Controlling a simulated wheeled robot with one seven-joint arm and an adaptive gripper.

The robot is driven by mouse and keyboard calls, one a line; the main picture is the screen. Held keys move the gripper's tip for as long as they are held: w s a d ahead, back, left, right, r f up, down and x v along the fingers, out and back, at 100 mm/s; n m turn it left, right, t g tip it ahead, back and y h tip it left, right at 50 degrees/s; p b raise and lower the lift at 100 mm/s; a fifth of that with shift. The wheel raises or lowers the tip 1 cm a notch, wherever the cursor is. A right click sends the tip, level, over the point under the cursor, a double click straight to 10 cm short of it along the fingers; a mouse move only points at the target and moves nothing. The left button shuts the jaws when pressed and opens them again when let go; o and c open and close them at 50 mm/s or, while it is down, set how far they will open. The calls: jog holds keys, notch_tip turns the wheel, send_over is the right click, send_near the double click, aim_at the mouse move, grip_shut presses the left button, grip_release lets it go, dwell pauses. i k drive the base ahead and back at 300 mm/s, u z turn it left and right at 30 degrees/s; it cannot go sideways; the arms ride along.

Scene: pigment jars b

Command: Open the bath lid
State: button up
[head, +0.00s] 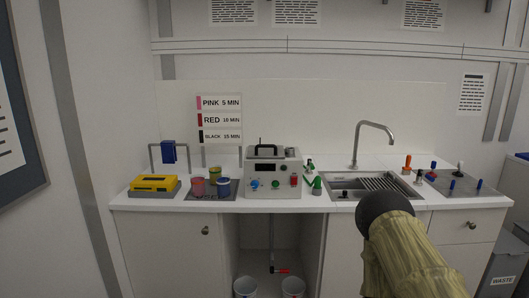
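The bath (284,192) is a light grey box on the counter, left of the sink. Its front panel has a dark display, a blue knob, a green knob and a red switch. The bath lid (266,151) lies on top, with a black handle standing up from it, and looks closed. A small grey cylinder stands beside the lid. My arm, in a yellow-brown sleeve with a dark rounded part, rises at the lower right in front of the sink, apart from the bath. My gripper's fingers do not show.
A yellow box (154,183) is farther left. Green-topped items (317,186) stand close to the bath's right. The sink (347,193) has a tall faucet. Two buckets (246,287) stand below the counter.

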aim_at(266, 146)
jog(key=k, duration=0.45)
jog(key=u, duration=1.05)
jog(key=i, duration=1.8)
jog(key=z, duration=1.3)
jog(key=i, duration=0.4)
jog(key=z, duration=0.35)
